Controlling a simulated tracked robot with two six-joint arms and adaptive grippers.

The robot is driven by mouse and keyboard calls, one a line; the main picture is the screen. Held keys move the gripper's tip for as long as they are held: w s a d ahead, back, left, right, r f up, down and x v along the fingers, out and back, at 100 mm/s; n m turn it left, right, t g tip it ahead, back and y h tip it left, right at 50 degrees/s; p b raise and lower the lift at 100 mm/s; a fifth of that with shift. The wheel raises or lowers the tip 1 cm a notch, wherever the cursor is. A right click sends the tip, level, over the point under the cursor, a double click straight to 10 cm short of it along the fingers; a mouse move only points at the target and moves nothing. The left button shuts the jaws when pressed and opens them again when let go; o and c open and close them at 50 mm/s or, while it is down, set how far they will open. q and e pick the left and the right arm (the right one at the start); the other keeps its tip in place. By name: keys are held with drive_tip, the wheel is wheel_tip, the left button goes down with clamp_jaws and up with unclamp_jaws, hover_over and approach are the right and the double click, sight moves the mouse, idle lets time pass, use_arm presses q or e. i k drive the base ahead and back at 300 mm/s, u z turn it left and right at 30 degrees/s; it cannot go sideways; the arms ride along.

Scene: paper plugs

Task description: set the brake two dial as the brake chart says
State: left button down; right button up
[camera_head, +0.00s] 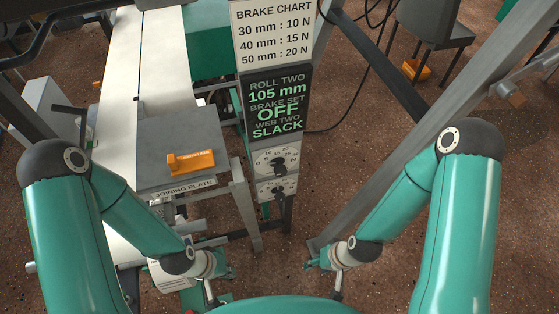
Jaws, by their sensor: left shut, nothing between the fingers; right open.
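The brake chart (275,32) is a white sign at the top of the post, reading 30 mm: 10 N, 40 mm: 15 N, 50 mm: 20 N. Below it a dark display (277,102) reads roll two 105 mm, brake set off, web two slack. Under that are an upper dial (278,166) and a lower dial (279,193), each with a dark knob on a numbered pale plate. I cannot read which is brake two, nor their exact settings. My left gripper (226,271) is shut and empty, below and left of the dials. My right gripper (314,263) is open, below and right.
A grey joining plate (205,135) left of the post carries an orange tool (190,162). Pale webs (120,80) run beside it. A diagonal grey beam (400,140) stands to the right of the post. Another orange object (416,69) lies near a chair (432,25).

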sight(281, 170)
drive_tip(key=k, duration=1.1)
drive_tip(key=u, duration=0.35)
drive_tip(key=i, duration=0.5)
